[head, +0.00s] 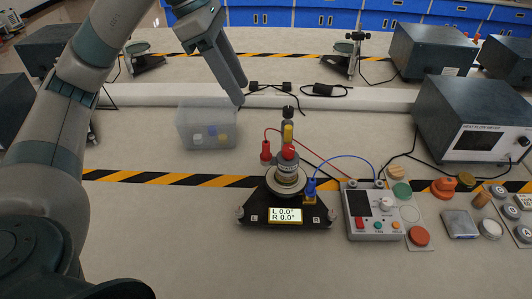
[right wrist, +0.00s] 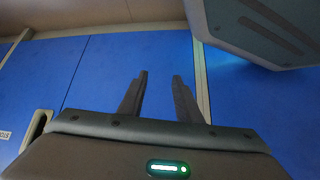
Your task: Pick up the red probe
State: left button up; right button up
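The red probe (head: 265,151) stands upright left of a round instrument (head: 286,180); a red wire runs from its top to the right. A second red piece (head: 288,152) sits on top of the instrument. A blue probe (head: 310,188) with a blue wire stands at the instrument's right. My left gripper (head: 240,97) hangs above the bench, behind and left of the red probe, apart from it. It shows side-on, so its finger gap cannot be seen. My right gripper (right wrist: 160,95) is open and empty in the right wrist view, in front of blue panels.
A clear bin (head: 195,140) with small jars stands below my left gripper. A control box (head: 372,212) stands right of the instrument. Several coloured caps and a grey meter (head: 470,118) fill the right.

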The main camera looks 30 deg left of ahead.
aim_at(266, 152)
pick_arm(q)
jog(key=shift+f, duration=0.1)
